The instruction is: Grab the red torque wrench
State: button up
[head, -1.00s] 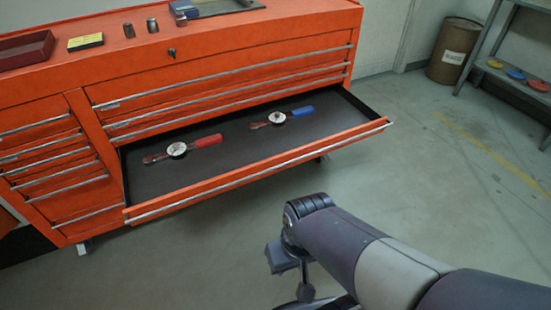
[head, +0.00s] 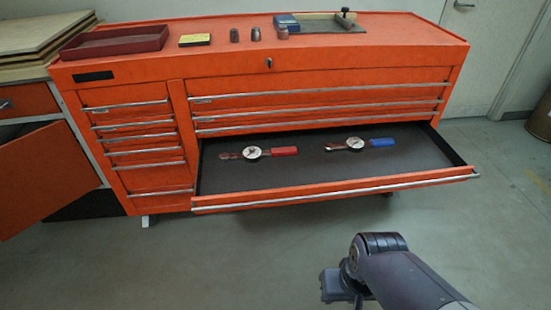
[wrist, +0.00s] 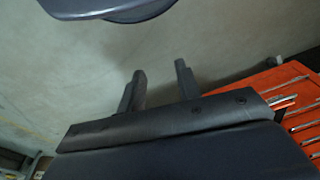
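The red-handled torque wrench (head: 257,153) lies in the open drawer (head: 300,178) of the orange tool chest, left of centre, with its round dial facing up and its handle to the right. A similar wrench with a blue handle (head: 360,144) lies to its right in the same drawer. My arm shows at the bottom right of the head view, in front of the drawer and apart from it. My gripper's two fingers show in the wrist view (wrist: 158,82), spread apart with nothing between them. The wrenches are not in the wrist view.
The orange chest (head: 270,66) bears a dark red tray (head: 115,41), a yellow-black box (head: 195,40) and several small metal parts. An orange cabinet door (head: 45,180) stands open at the left. The grey floor in front of the drawer is clear.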

aim_at(224, 157)
jog(key=i+j+u, duration=0.15)
jog(key=i+j, duration=0.45)
jog(key=i+j+u, duration=0.15)
jog(key=i+j, duration=0.4)
jog(key=i, duration=0.25)
